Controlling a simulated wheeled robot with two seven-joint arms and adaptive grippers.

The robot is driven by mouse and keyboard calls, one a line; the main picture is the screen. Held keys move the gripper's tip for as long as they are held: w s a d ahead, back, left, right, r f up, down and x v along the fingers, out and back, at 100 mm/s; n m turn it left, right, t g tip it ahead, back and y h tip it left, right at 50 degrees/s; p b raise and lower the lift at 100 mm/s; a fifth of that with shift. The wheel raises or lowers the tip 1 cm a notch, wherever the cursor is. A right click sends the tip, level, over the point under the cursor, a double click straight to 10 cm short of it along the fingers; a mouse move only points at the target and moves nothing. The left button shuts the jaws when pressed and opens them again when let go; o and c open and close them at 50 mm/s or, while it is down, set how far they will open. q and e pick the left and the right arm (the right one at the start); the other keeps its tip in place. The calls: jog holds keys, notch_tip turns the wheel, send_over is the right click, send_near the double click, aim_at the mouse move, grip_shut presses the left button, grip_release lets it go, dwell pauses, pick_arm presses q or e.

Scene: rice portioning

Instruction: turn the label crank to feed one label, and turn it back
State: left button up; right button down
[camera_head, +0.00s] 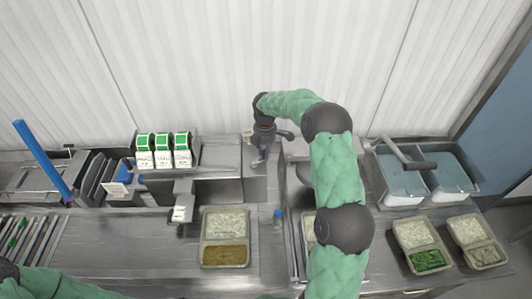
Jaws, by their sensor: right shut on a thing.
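My right gripper (261,155) reaches down at the back of the bench, right beside the label machine's metal housing (216,172). It is shut on the label crank, which is mostly hidden by the gripper and wrist; its exact angle cannot be told. A chute (184,188) comes forward from the housing, with a white label (180,213) at its front end. My left arm's green sleeve shows at the bottom left, but its gripper is out of view.
A two-part tray (226,238) with rice and brown food sits in front. Two filled trays (424,244) (478,241) stand at right, below lidded bins (403,180). A blue post (42,160) rises at left.

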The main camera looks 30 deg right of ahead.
aim_at(264, 151)
jog(key=shift+w+n, duration=0.2)
jog(key=shift+n, duration=0.1)
dwell(0.4)
jog(key=c, duration=1)
grip_release()
jog(key=shift+c, duration=0.2)
jog(key=shift+r, duration=0.15)
notch_tip(264, 151, up, 12)
jog(key=shift+w, duration=0.1)
